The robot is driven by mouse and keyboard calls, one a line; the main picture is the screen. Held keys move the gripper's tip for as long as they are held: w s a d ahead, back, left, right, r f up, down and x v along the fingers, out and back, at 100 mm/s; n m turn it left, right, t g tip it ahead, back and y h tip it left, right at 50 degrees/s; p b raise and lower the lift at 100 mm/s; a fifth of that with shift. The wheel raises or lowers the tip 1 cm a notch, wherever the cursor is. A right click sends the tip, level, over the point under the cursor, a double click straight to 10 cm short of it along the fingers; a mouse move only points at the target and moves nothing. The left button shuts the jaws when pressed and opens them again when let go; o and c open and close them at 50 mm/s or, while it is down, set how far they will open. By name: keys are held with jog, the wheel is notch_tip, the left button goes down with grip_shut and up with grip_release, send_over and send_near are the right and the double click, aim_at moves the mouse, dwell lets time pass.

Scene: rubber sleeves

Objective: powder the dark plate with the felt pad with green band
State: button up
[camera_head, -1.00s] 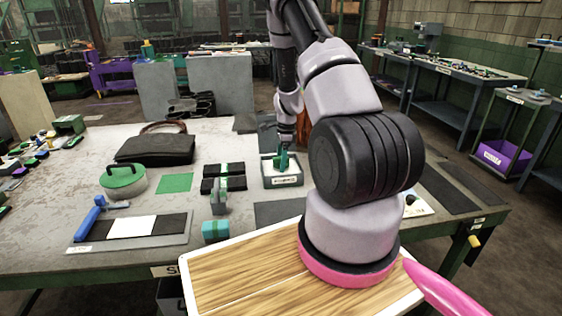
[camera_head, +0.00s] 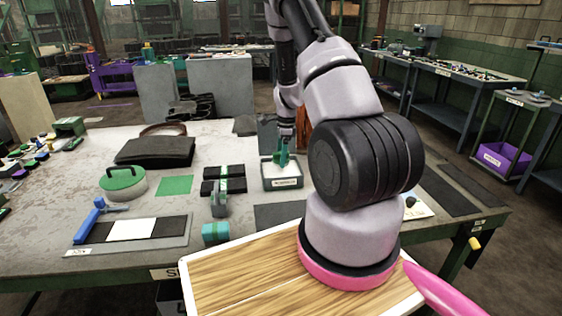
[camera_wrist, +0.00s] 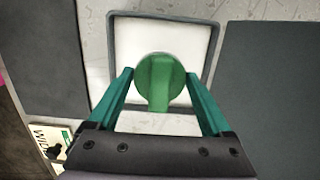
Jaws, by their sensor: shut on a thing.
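My gripper (camera_wrist: 160,100) has teal fingers on either side of a round green pad (camera_wrist: 158,78) and is shut on its upright green grip. The pad is over a shallow grey-rimmed tray (camera_wrist: 208,60) with a white bed. The pad's underside is hidden, so I cannot tell whether it touches the white. In the head view my gripper (camera_head: 283,157) is above the tray (camera_head: 297,184). A dark flat plate (camera_head: 279,215) lies in front of the tray. Dark flat areas flank the tray in the wrist view, left (camera_wrist: 45,55) and right (camera_wrist: 275,90); I cannot tell which is the task's plate.
Dark blocks with a green strap (camera_head: 210,188) are left of the tray, near a grey stand (camera_head: 219,205) and a teal block (camera_head: 215,232). Farther left are a green-topped round thing (camera_head: 123,182), a green square (camera_head: 175,185), a black bag (camera_head: 155,150) and a blue-handled tool (camera_head: 88,222).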

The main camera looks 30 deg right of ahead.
aim_at(280, 152)
jog(key=shift+r, duration=1.85)
jog(key=s+a+r+n+g, duration=0.1)
jog(key=a+n, duration=0.5)
jog(key=n, duration=0.4)
jog(key=s+a+r+n+h, duration=0.1)
jog(key=a+n, duration=0.4)
jog(key=n, duration=0.6)
jog(key=shift+s+a+r+g, duration=0.3)
jog(key=shift+s+a+g, duration=0.1)
jog(key=shift+s, duration=0.25)
